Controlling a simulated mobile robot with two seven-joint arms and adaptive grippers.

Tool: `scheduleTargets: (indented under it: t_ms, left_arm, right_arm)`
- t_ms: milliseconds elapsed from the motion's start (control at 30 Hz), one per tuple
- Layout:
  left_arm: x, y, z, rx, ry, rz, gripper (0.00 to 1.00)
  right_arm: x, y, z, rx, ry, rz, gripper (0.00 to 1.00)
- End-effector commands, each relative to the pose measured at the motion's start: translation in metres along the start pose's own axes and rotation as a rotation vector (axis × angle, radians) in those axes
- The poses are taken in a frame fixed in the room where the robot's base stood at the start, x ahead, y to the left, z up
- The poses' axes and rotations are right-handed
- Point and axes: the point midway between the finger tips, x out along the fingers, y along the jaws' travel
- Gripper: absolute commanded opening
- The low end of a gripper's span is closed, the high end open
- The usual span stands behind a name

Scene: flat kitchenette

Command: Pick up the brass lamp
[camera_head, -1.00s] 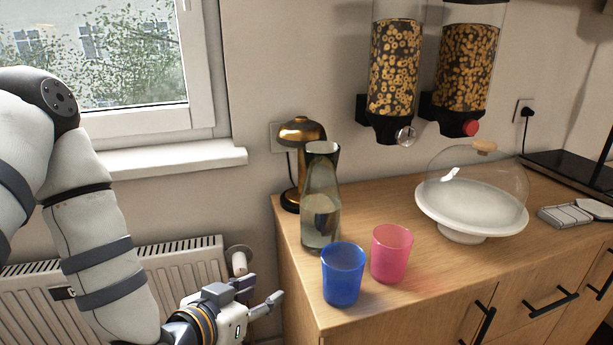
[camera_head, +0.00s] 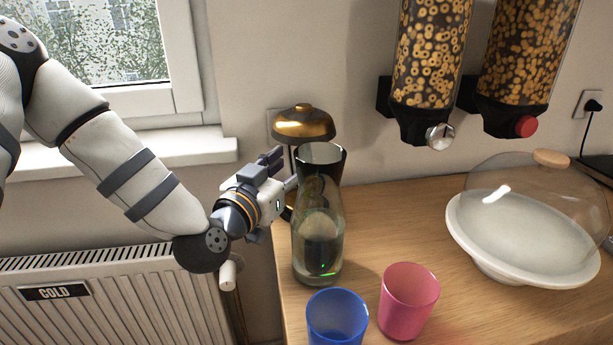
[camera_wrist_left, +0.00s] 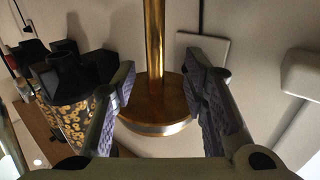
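The brass lamp's domed shade (camera_head: 304,124) shows behind the glass carafe in the head view. Its stem and base are mostly hidden by the carafe and my gripper. My left gripper (camera_head: 285,172) is beside the stem, just below the shade and left of the carafe. In the left wrist view, which appears upside down, the brass stem (camera_wrist_left: 154,45) shows between the two spread fingers, with the round shade (camera_wrist_left: 157,117) beyond. The fingers are open, with gaps on both sides of the stem. My right gripper is not in view.
The glass carafe (camera_head: 318,235) stands close to the gripper and lamp. A blue cup (camera_head: 337,322) and a pink cup (camera_head: 408,300) stand in front. A domed cake stand (camera_head: 520,240) is at the right. Cereal dispensers (camera_head: 428,60) hang above. A radiator (camera_head: 110,300) is at the left.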

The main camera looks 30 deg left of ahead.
Motion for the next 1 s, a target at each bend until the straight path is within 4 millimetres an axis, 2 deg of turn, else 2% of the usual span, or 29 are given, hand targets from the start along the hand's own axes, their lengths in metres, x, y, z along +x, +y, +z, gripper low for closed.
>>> scheduleTargets:
  t_ms: [233, 333, 500, 533, 700, 1000]
  left_arm:
    - [0.044, 0.005, 0.0, 0.0, -0.001, 0.0, 0.4]
    - [0.051, 0.005, -0.001, 0.0, 0.0, 0.0, 0.4]
    - [0.052, 0.005, -0.004, -0.001, 0.002, 0.001, 0.4]
    - [0.052, 0.005, -0.004, -0.001, 0.003, 0.001, 0.38]
    - [0.051, 0.005, -0.004, -0.001, 0.003, 0.001, 0.0]
    - [0.052, 0.005, -0.005, -0.001, 0.007, 0.001, 0.0]
  right_arm:
    - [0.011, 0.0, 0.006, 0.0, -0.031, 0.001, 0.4]
    - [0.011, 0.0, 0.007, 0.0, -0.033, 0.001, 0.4]
    - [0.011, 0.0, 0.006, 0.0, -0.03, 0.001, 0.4]
    - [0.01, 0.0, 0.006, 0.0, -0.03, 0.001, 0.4]
    - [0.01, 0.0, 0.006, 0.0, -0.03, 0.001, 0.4]
    - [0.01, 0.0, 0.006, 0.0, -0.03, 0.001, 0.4]
